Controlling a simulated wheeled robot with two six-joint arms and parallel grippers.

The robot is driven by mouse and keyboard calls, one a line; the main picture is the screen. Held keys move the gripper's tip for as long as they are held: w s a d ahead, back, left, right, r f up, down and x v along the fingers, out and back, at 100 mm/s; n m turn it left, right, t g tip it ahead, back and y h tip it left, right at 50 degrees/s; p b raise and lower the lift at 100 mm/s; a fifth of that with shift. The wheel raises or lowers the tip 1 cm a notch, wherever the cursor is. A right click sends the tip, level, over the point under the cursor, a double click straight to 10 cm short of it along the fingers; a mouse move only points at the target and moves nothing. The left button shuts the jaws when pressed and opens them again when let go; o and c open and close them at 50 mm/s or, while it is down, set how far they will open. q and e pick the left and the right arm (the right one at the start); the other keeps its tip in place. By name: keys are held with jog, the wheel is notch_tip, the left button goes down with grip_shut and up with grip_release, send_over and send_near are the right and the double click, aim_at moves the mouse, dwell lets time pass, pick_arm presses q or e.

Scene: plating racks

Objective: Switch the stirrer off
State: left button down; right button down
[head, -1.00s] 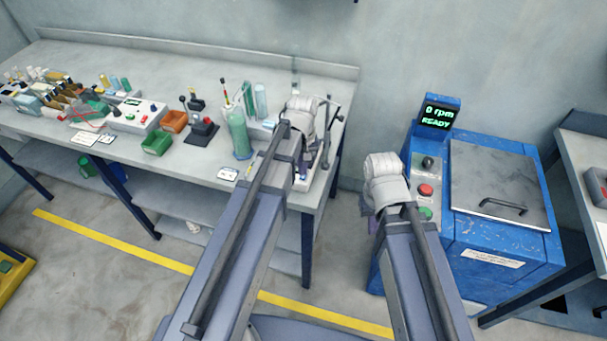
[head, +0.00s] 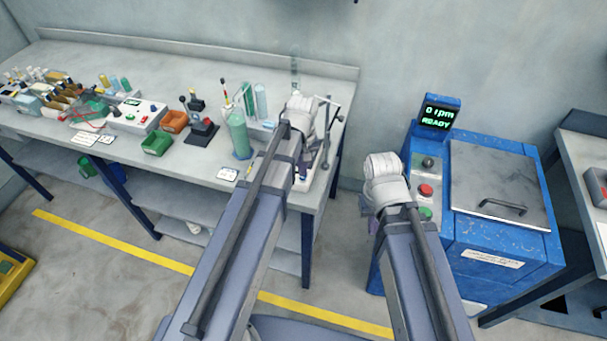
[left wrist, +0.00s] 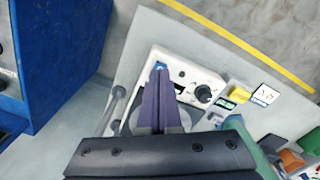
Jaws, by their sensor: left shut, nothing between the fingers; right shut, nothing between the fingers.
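The stirrer (left wrist: 200,72) is a white box with a black knob (left wrist: 203,94) on its front panel, on the bench end. In the head view it is mostly hidden behind my left arm; part of its white body (head: 318,178) shows. My left gripper (left wrist: 160,70) is shut and empty, its purple fingers pointing at the panel. The fingertips overlap a small blue patch at the panel's edge; I cannot tell whether they touch it. The fingers partly hide a dark round shape. My right gripper (head: 373,226) is shut and empty beside the blue machine, partly hidden by its wrist.
The blue machine (head: 500,245) on the right has red and green buttons and a display reading 0 rpm READY. A green cylinder (head: 238,135) stands left of my left arm. Small tools and bins fill the bench (head: 200,75) further left. A yellow meter (left wrist: 239,92) sits near the stirrer.

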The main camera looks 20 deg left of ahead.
aim_at(303, 178)
pick_arm(q)
jog(key=shift+f+b, duration=0.95)
dwell(0.8)
jog(key=shift+r, duration=0.15)
notch_tip(303, 178, up, 7)
jog(key=p, duration=0.7)
dwell(0.4)
jog(key=shift+s+d, duration=0.1)
jog(key=s+d+f+m+y+b, duration=0.1)
jog(key=s+d+f+m+b, duration=0.2)
jog(key=s+d+m, duration=0.6)
jog(key=s+d, duration=0.1)
jog(key=s, duration=0.4)
jog(key=shift+d+f+b, duration=0.15)
jog(key=shift+f+b, duration=0.15)
jog(key=shift+f, duration=0.1)
